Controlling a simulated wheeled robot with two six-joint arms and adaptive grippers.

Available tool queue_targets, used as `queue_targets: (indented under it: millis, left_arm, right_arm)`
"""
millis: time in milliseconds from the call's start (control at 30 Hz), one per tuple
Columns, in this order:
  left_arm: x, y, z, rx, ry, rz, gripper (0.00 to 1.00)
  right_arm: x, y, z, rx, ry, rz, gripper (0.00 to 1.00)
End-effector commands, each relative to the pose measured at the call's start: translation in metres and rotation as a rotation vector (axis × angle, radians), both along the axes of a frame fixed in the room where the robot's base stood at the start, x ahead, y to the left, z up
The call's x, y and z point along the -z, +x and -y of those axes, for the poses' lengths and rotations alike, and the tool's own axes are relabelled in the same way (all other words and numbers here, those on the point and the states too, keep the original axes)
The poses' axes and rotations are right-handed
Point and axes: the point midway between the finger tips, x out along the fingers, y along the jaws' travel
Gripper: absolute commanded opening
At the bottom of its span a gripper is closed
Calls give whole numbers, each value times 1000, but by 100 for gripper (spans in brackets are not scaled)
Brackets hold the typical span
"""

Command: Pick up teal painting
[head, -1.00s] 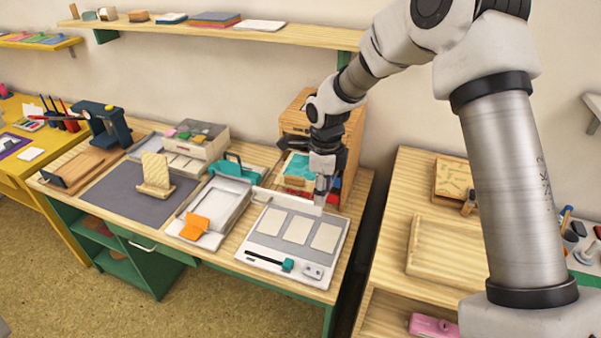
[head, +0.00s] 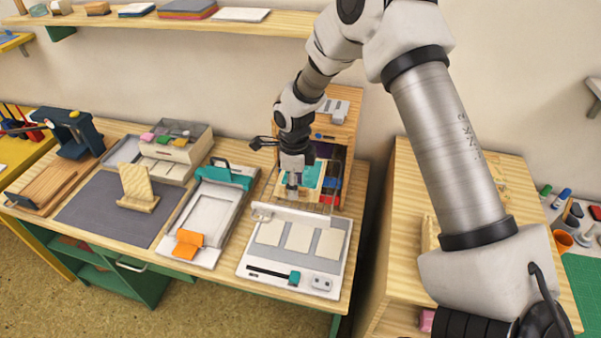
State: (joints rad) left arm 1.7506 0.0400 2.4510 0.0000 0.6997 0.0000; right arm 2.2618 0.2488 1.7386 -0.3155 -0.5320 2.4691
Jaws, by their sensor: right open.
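The teal painting (head: 314,172) is a flat teal panel with a pale wooden border. It sits in the open front of the wooden cabinet (head: 345,125) at the back right of the desk. My right gripper (head: 292,192) points down in front of its left part and hides some of it. The gripper is open, with nothing visible between its fingers. I cannot tell whether the fingers touch the painting. My left gripper is not in view.
A white board with three cream cards (head: 335,270) lies just in front of the cabinet. A white tray with a teal clamp (head: 238,178) is to the left. Red and blue items (head: 331,185) stand at the cabinet's right side. A shelf (head: 200,22) runs above.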

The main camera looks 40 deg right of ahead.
Motion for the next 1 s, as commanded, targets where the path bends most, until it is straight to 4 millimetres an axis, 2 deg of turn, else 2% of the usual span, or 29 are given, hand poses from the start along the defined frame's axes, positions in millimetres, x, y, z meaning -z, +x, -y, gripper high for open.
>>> queue_targets:
  millis: [100, 300, 333, 433, 467, 867, 1000]
  left_arm:
    - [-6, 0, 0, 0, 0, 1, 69]
    - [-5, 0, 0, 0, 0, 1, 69]
    - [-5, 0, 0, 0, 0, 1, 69]
    - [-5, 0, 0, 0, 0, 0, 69]
    - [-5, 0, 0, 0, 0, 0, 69]
    - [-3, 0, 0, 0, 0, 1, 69]
    - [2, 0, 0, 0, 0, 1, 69]
  right_arm:
    - [13, 0, 0, 0, 0, 0, 44]
    - [17, 0, 0, 0, 0, 3, 44]
    - [17, 0, 0, 0, 0, 3, 37]
    - [17, 0, 0, 1, 1, 2, 2]
    - [17, 0, 0, 1, 1, 2, 0]
    - [16, 0, 0, 1, 1, 2, 0]
    - [8, 1, 0, 1, 0, 4, 0]
